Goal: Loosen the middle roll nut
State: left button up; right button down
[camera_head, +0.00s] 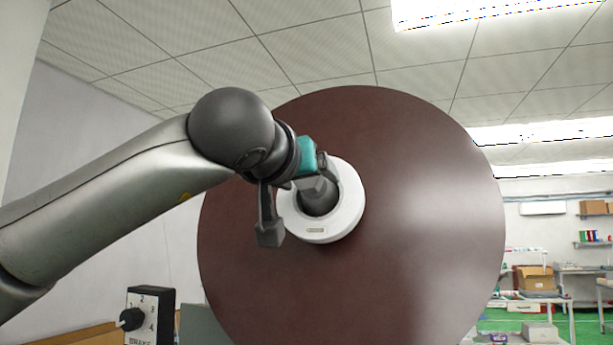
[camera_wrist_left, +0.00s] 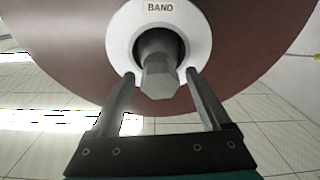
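The roll nut is a grey hexagonal piece (camera_wrist_left: 159,80) on a shaft at the centre of a white ring (camera_wrist_left: 193,42) labelled BAND. In the head view the nut (camera_head: 318,203) is partly covered by my left gripper (camera_head: 297,200). The ring (camera_head: 347,205) sits on a large dark red-brown roll disc (camera_head: 430,220). My left gripper is open; in the left wrist view its two fingers (camera_wrist_left: 160,76) stand apart on either side of the nut, with gaps visible. Whether the fingertips reach alongside the nut is hard to tell. My right gripper is not in view.
A dark control box (camera_head: 150,315) with a numbered knob and a BRAKE label stands at the lower left. Tables with boxes (camera_head: 535,280) stand far back at the right. The disc face around the ring is clear.

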pick_arm(q)
grip_shut()
dwell(0.4)
